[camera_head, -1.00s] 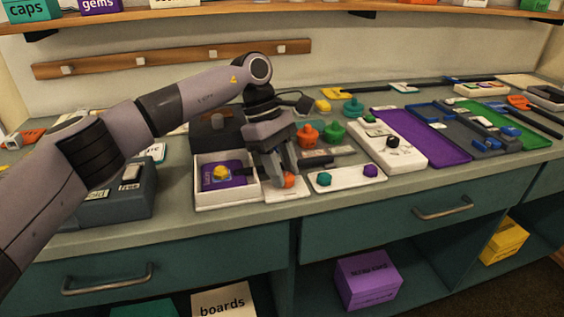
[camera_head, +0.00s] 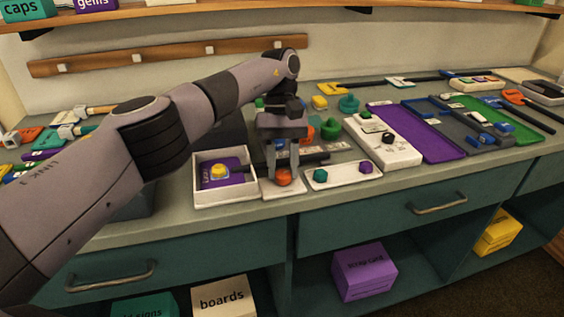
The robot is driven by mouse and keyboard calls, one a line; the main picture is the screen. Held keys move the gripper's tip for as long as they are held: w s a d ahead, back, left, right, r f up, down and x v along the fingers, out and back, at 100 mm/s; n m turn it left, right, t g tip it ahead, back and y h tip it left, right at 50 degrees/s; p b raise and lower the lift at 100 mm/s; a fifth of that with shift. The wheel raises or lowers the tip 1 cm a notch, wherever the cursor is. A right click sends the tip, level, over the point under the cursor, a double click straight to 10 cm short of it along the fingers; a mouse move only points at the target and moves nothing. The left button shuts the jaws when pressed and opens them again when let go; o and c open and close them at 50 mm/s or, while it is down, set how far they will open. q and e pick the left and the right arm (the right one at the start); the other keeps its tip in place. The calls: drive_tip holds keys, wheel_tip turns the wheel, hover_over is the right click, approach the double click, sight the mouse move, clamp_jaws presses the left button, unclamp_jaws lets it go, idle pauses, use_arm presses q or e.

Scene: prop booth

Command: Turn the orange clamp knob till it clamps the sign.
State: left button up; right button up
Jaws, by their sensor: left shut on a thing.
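The orange clamp knob (camera_head: 283,177) stands on a small pale base plate (camera_head: 285,192) near the counter's front edge. My left gripper (camera_head: 283,169) points down over it, with its fingers closed around the knob. The gripper and wrist hide what is behind the knob. A dark flat bar (camera_head: 313,156) lies just behind and to the right of the gripper; I cannot tell whether it is part of the sign. My right gripper is not in view.
A white box (camera_head: 225,204) with a purple card and yellow knob stands close on the left. A white plate (camera_head: 343,178) with a teal and a purple knob is on the right. Green and orange knobs, a purple tray (camera_head: 420,132) and a green tray (camera_head: 520,131) crowd the counter.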

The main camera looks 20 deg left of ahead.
use_arm(q)
drive_tip(key=shift+m, duration=0.5)
drive_tip(key=o, duration=1)
drive_tip(key=shift+o, duration=0.2)
